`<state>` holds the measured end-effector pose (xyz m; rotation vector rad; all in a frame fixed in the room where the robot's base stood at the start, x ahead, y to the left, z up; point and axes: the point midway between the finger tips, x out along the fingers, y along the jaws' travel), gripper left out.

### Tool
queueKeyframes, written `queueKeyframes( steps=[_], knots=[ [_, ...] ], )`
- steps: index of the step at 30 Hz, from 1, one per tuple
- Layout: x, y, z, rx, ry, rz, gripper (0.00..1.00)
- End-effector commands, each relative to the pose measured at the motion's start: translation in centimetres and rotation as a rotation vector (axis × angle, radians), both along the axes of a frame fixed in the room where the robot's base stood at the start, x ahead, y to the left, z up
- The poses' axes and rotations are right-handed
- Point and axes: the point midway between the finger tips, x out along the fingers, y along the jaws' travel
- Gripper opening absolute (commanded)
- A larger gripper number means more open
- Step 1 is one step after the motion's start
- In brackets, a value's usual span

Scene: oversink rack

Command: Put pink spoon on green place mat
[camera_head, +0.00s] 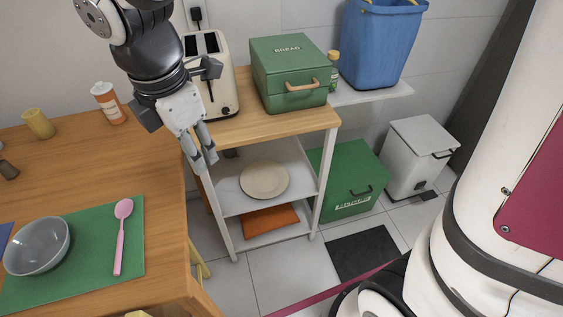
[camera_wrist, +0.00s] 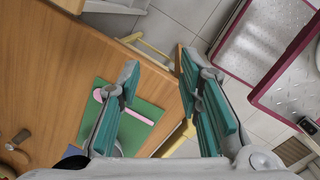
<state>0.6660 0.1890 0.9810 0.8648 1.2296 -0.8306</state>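The pink spoon (camera_head: 120,235) lies on the right part of the green place mat (camera_head: 75,285), on the wooden table, with its bowl end toward the back. A grey bowl (camera_head: 38,246) stands on the mat to its left. My gripper (camera_head: 204,160) hangs in the air beyond the table's right edge, in front of the white shelf unit, apart from the spoon. In the wrist view my gripper (camera_wrist: 158,85) is open and empty, its fingers wide apart. The spoon (camera_wrist: 128,108) and mat (camera_wrist: 150,113) show there too, partly hidden behind the left finger.
A yellow cup (camera_head: 39,124) and an orange-white bottle (camera_head: 108,103) stand at the table's back. The shelf unit (camera_head: 270,125) holds a toaster (camera_head: 215,75), a green bread box (camera_head: 290,75) and a plate (camera_head: 264,180). The table's middle is clear.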

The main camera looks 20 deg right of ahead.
Motion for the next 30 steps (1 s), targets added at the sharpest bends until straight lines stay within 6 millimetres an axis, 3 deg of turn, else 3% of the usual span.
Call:
queueKeyframes(
  steps=[1,6,12,18,21,30],
  knots=[
    [-0.9,-2.6,1.2,-0.002,-0.026,-0.155,0.33],
    [-5.2,-9.9,3.8,0.039,-0.083,-0.698,0.33],
    [-11.8,-15.8,5.1,0.156,-0.121,-1.322,0.33],
    [-17.3,-18.3,4.6,0.286,-0.095,-1.794,0.33],
    [-18.8,-18.7,4.2,0.325,-0.077,-1.925,0.33],
    [-19.7,-18.8,3.9,0.347,-0.060,-2.007,0.33]
  ],
)
